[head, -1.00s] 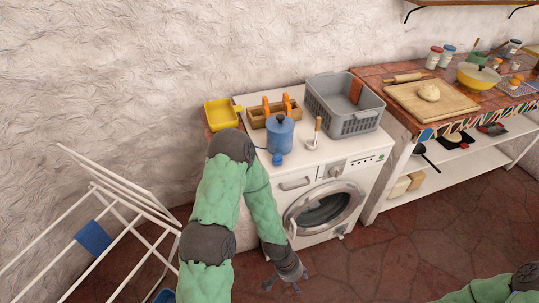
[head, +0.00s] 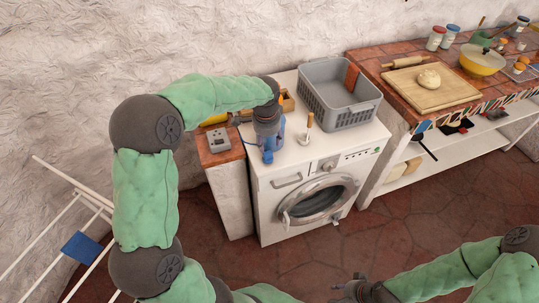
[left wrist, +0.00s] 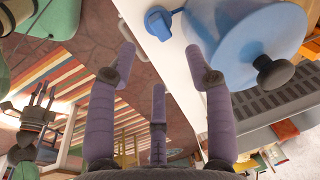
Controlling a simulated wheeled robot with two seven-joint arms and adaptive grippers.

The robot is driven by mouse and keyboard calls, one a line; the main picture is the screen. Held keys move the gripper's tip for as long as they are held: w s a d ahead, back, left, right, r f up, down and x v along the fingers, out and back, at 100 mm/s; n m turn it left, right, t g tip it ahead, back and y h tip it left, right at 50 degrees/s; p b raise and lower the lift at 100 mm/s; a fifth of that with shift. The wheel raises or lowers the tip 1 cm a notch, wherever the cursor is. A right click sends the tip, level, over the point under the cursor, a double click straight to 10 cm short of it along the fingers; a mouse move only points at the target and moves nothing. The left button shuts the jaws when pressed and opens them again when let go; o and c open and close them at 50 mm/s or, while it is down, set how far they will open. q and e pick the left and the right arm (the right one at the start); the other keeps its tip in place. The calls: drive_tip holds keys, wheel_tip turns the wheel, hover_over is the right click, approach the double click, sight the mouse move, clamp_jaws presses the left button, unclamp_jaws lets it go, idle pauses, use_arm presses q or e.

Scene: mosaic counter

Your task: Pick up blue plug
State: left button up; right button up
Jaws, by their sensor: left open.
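The blue plug (head: 268,155) sits near the front edge of the white washing machine's top, in front of the blue lidded pot (head: 281,130). In the left wrist view, the plug (left wrist: 158,24) lies at the white edge, beyond my fingertips, and the pot (left wrist: 240,50) is close on the right. My left gripper (head: 266,130) points down over the pot and plug and hides much of the pot. Its fingers (left wrist: 160,70) are spread and empty, apart from the plug. My right gripper (head: 350,290) is low at the bottom; its fingers look spread in the left wrist view (left wrist: 38,100).
A grey socket box (head: 216,139) stands on the tiled ledge left of the washing machine (head: 262,190). A ladle (head: 308,125) and a grey basket (head: 345,112) stand right of the pot. A white drying rack (head: 45,255) is at lower left.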

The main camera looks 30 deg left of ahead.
sight(268, 154)
use_arm(q)
drive_tip(key=f, duration=0.1)
drive_tip(key=f+b, duration=0.1)
drive_tip(key=f, duration=0.3)
drive_tip(key=shift+w+a, duration=0.15)
drive_tip(key=shift+w, duration=0.25)
drive_tip(key=f, duration=0.1)
drive_tip(key=f+b, duration=0.1)
drive_tip(key=f, duration=0.1)
drive_tip(key=f+b, duration=0.1)
drive_tip(key=f, duration=0.1)
drive_tip(key=shift+w+a, duration=0.2)
drive_tip(key=shift+w, duration=0.1)
drive_tip(key=shift+c, duration=0.3)
drive_tip(key=c, duration=0.8)
